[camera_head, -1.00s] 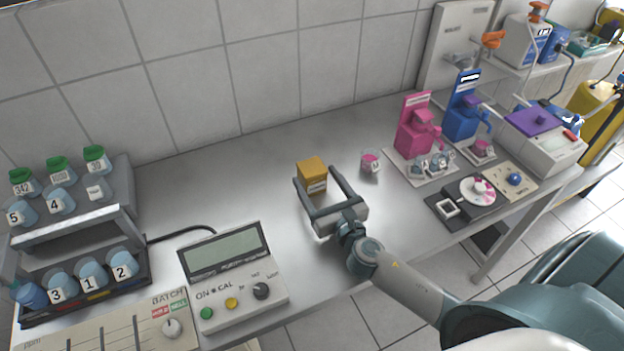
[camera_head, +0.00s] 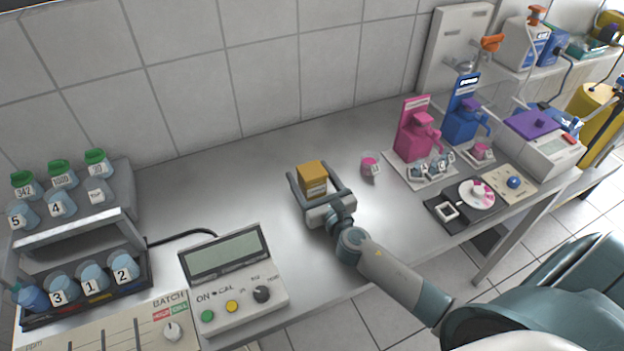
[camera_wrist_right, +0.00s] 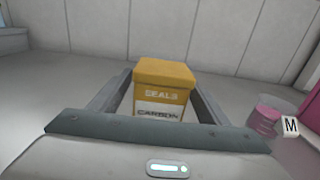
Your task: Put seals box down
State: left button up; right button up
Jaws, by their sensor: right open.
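The seals box (camera_head: 312,178) is a small orange-yellow box with a white label. It looks upright on the grey bench, and in the right wrist view it (camera_wrist_right: 164,88) shows the words SEALS and CARBON. My right gripper (camera_head: 316,183) is open, with one finger on either side of the box. In the right wrist view the fingers (camera_wrist_right: 163,100) flank the box with small gaps showing; its lower front is hidden by the gripper body. My left gripper is not in view.
A pink cup (camera_head: 370,164) stands right of the box. A meter (camera_head: 232,278) is front left, and a bottle rack (camera_head: 75,240) is at the left. Pink (camera_head: 417,130) and blue (camera_head: 463,115) dispensers stand at the right. The bench behind the box is clear.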

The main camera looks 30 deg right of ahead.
jog(key=shift+w, duration=1.3)
jog(key=shift+c, duration=0.6)
jog(key=c, duration=1.1)
jog(key=shift+d+r, duration=0.1)
